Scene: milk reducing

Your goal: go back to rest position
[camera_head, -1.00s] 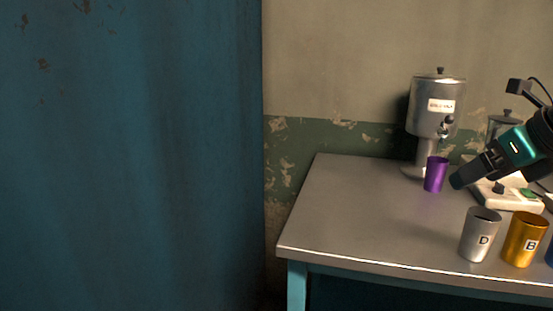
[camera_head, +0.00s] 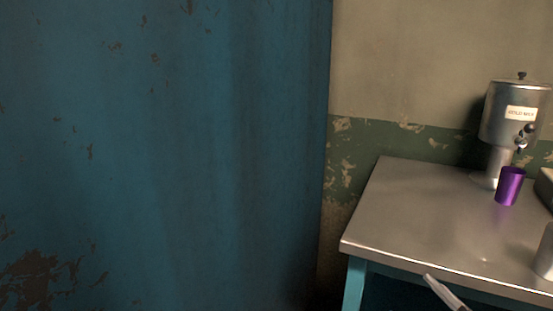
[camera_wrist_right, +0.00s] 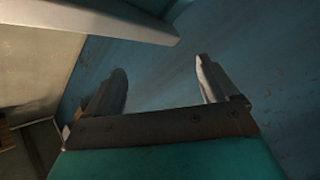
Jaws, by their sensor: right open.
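My right gripper (camera_wrist_right: 161,66) shows in the right wrist view with its two fingers spread apart and nothing between them. Blue surface lies behind the fingers. In the head view, a pale slim piece (camera_head: 445,292) pokes up at the bottom edge in front of the table; I cannot tell which part it is. My left gripper is not in view. A purple cup (camera_head: 509,187) stands on the table just in front of the metal milk dispenser (camera_head: 513,112), apart from any gripper.
The metal table (camera_head: 420,215) has a bare left half. A silver cup (camera_head: 545,255) is cut off at the right edge, and a grey object (camera_head: 545,185) sits behind it. A pale edge (camera_wrist_right: 90,20) crosses the wrist view's top.

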